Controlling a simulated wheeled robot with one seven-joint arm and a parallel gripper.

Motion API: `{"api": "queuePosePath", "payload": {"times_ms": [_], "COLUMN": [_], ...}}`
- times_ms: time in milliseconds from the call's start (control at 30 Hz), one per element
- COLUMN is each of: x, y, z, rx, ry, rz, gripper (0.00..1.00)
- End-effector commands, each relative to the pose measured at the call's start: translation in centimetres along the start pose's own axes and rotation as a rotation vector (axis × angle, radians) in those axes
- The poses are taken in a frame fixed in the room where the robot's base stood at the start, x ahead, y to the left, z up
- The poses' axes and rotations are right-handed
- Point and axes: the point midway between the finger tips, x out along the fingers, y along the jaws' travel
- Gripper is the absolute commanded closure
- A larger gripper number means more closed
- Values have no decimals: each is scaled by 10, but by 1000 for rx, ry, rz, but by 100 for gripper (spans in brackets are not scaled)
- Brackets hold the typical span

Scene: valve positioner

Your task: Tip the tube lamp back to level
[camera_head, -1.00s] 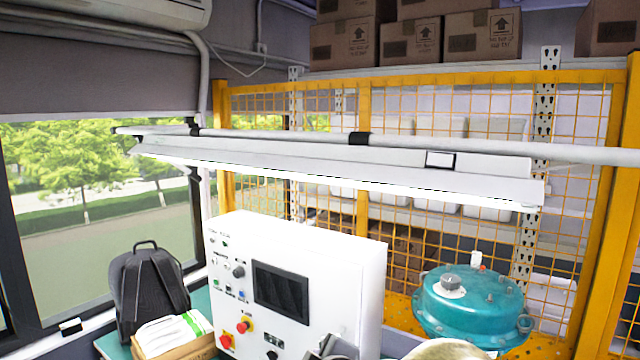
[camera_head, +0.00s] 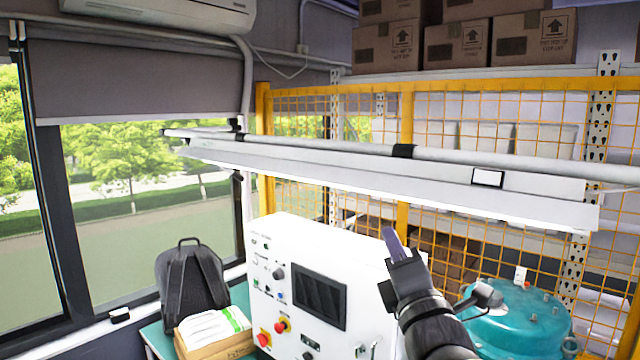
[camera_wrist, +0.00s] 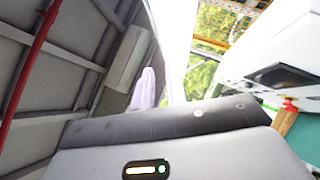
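The tube lamp (camera_head: 400,185) is a long white fixture with a lit lower edge. It hangs under a white horizontal pipe (camera_head: 530,170) by black straps and spans most of the head view. Its broad pale face is turned toward me. My gripper (camera_head: 392,243) is in front of and below the lamp, pointing up, apart from it in the picture. I cannot tell whether its fingers are open or shut, and nothing shows held. A bright white strip in the wrist view may be the lamp, but I cannot be sure.
A white control cabinet (camera_head: 275,250) with a dark screen stands below the lamp. A teal round vessel (camera_head: 515,325) is partly behind my arm. Yellow mesh fencing (camera_head: 350,105) stands behind the lamp. A black backpack (camera_head: 190,285) and an open box (camera_head: 215,340) are at lower left.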

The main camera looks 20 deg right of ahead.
Motion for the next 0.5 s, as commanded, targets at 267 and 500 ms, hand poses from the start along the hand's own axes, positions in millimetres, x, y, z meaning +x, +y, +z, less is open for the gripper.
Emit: {"api": "queuePosePath", "payload": {"times_ms": [267,500], "x": [26,61], "y": [2,3], "z": [0,0], "rx": [1,1], "ry": [2,4], "rz": [-3,-2], "gripper": [86,86]}}
